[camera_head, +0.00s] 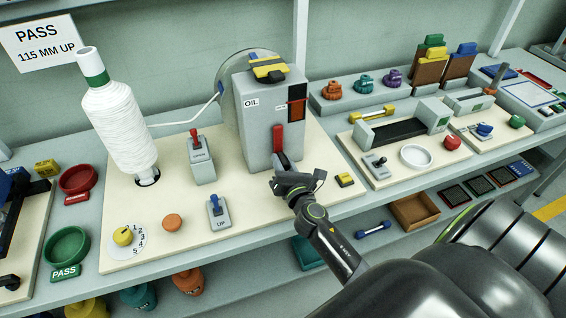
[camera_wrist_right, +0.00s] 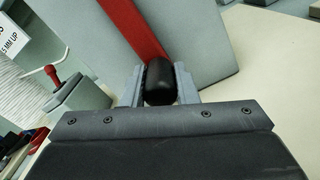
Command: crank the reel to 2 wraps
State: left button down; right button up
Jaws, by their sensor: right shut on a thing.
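A grey box (camera_head: 255,120) labelled OIL stands on the cream board. A red crank arm (camera_head: 278,136) is on its front and hangs down to a black handle. My right gripper (camera_head: 287,176) is at the crank's lower end. In the right wrist view the two fingers are shut on the black crank handle (camera_wrist_right: 159,82), one on each side, with the red arm (camera_wrist_right: 135,28) behind. A pale see-through disc (camera_head: 229,72) shows partly behind the box. A white line runs from a white wound spool (camera_head: 123,125) towards it. My left gripper is out of view.
A red-handled lever (camera_head: 200,160) and a blue-handled switch marked UP (camera_head: 218,212) stand left of the box. A numbered yellow dial (camera_head: 123,236) and an orange button (camera_head: 172,222) sit front left. A small yellow-topped block (camera_head: 345,180) lies right of my gripper.

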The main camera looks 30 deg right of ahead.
grip_shut()
jog(key=shift+a, duration=0.1)
